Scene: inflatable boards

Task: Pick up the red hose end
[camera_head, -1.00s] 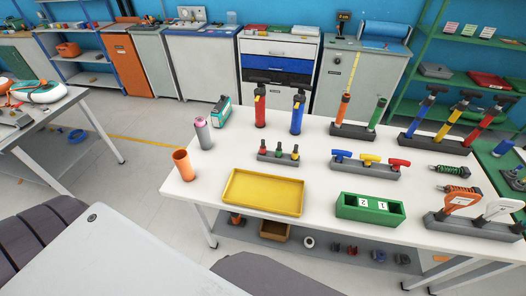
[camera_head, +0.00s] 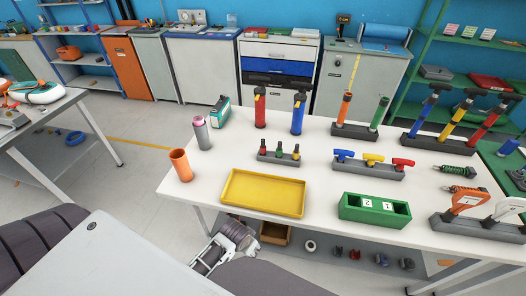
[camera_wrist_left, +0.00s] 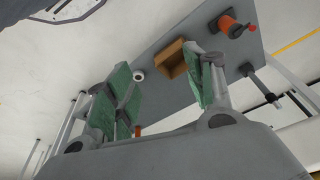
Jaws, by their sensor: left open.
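The red hose end (camera_head: 403,163) appears to be the red elbow-shaped piece at the right end of a grey holder (camera_head: 368,171) on the white table. A yellow piece (camera_head: 373,159) and a blue piece (camera_head: 343,155) sit beside it in the same holder. My left gripper (camera_head: 236,240) is low in front of the table's front edge, well to the left of and nearer than the red piece. In the left wrist view its green-padded fingers (camera_wrist_left: 165,92) are apart with nothing held between them. The red piece does not show there. My right gripper is not seen.
A yellow tray (camera_head: 263,212) and a green two-slot box (camera_head: 374,221) lie along the table's front. Behind the holder stand upright tools in a dark rack (camera_head: 356,131). The lower shelf holds a brown box (camera_wrist_left: 172,60) and a white roll (camera_wrist_left: 139,75).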

